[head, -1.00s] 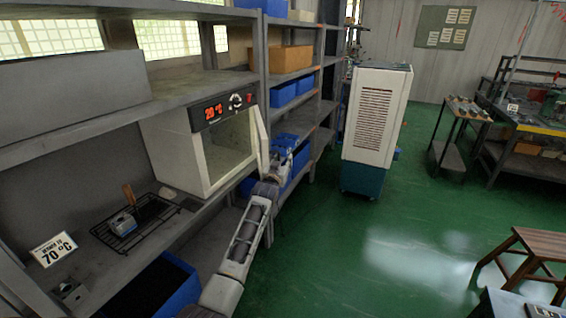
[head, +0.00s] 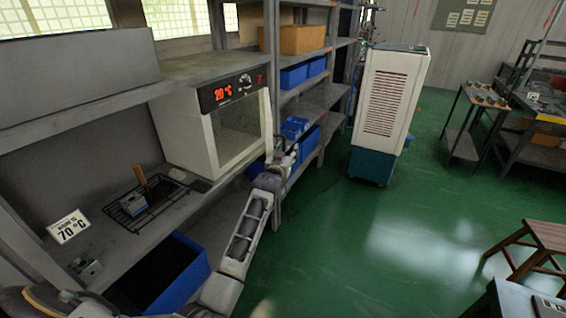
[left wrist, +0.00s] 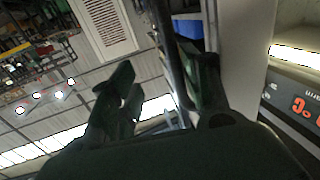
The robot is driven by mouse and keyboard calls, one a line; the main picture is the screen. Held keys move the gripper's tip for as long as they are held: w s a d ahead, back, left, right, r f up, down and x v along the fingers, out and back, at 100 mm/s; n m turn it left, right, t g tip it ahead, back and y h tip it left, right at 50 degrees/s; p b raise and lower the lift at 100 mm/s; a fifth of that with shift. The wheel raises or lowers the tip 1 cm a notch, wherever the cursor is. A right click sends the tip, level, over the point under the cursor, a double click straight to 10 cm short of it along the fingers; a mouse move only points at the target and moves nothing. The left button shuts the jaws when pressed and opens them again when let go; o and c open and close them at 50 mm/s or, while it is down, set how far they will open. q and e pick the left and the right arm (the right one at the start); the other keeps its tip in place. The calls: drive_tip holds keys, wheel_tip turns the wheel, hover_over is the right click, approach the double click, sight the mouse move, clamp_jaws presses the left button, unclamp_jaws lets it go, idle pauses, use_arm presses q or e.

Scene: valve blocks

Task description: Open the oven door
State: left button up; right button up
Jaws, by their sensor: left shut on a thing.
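The white oven (head: 182,130) stands on the shelf bench, its red display reading 20 °C. Its pale door (head: 268,126) shows almost edge-on at the oven's right front, so its exact angle is hard to tell. The chamber shows beside it. My left gripper (head: 281,153) is at the door's outer side. The far end of the grip is partly hidden by the fingers. My right gripper is not in view.
A wire rack (head: 165,205) with a small metal block (head: 133,203) sits on the bench, near a 70 °C sign (head: 68,226). A blue bin (head: 185,285) is below. A white cabinet (head: 391,105) stands beyond the shelves. Green floor is open to the right.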

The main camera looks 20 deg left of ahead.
use_arm(q)
drive_tip(key=s+d, duration=0.2)
drive_tip(key=s, duration=0.5)
drive_tip(key=shift+s+r, duration=0.2)
drive_tip(key=shift+s, duration=0.1)
drive_tip(key=shift+c, duration=0.4)
